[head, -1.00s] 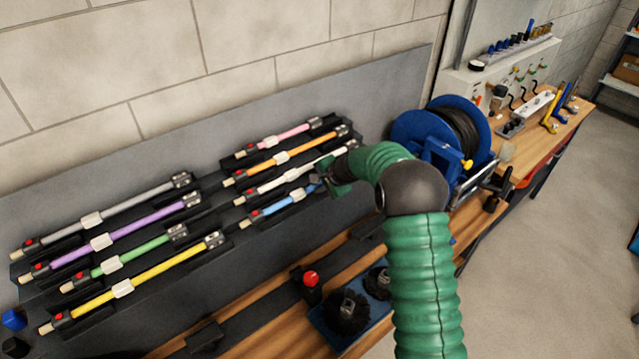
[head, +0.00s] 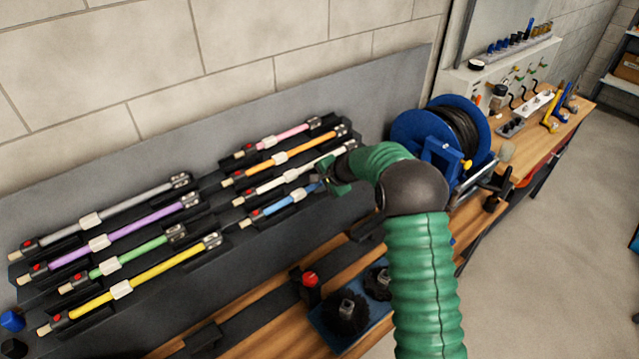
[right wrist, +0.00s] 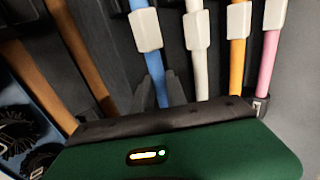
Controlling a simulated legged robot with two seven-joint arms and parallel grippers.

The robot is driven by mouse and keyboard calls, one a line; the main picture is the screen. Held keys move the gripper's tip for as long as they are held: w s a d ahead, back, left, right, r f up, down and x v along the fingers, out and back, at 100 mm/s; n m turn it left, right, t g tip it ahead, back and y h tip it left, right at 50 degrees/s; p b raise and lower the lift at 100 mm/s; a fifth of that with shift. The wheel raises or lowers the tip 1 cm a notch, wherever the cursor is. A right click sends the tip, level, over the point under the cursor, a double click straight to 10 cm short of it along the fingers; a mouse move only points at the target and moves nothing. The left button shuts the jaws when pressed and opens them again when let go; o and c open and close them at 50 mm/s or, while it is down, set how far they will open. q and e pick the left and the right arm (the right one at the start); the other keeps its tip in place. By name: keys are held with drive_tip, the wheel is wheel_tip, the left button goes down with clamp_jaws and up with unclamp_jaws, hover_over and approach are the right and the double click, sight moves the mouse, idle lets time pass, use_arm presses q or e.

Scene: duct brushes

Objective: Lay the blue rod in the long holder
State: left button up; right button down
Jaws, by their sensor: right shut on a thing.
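The blue rod (head: 281,205) lies in the lowest slot of the right-hand group on the sloped grey rack, with a white sleeve around its middle. My right gripper (head: 322,184) is at the rod's right end, shut on it. In the right wrist view the blue rod (right wrist: 152,70) runs down between the two dark fingers (right wrist: 162,92). The long holder (head: 240,331) appears to be the dark strip along the wooden bench below the rack, with upright blocks on it. My left gripper is not in view.
A white rod (head: 280,184) lies close above the blue one, then orange (head: 290,157) and pink rods. Grey, purple, green and yellow rods fill the left group. A red knob (head: 310,279), a blue tray of black brushes (head: 347,314) and a blue reel (head: 410,130) stand nearby.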

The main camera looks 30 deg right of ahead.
drive_tip(key=shift+d, duration=0.3)
drive_tip(key=shift+r+p, duration=0.25)
drive_tip(key=shift+p, duration=0.05)
drive_tip(key=r+p, duration=0.2)
drive_tip(key=r, duration=0.1)
drive_tip(key=r+p, duration=0.1)
drive_tip(key=shift+a+r, duration=0.15)
drive_tip(key=shift+a, duration=0.1)
drive_tip(key=shift+r+p, duration=0.55)
drive_tip(key=shift+r, duration=0.1)
drive_tip(key=shift+d+f, duration=0.1)
drive_tip(key=shift+d, duration=0.05)
drive_tip(key=shift+f, duration=0.1)
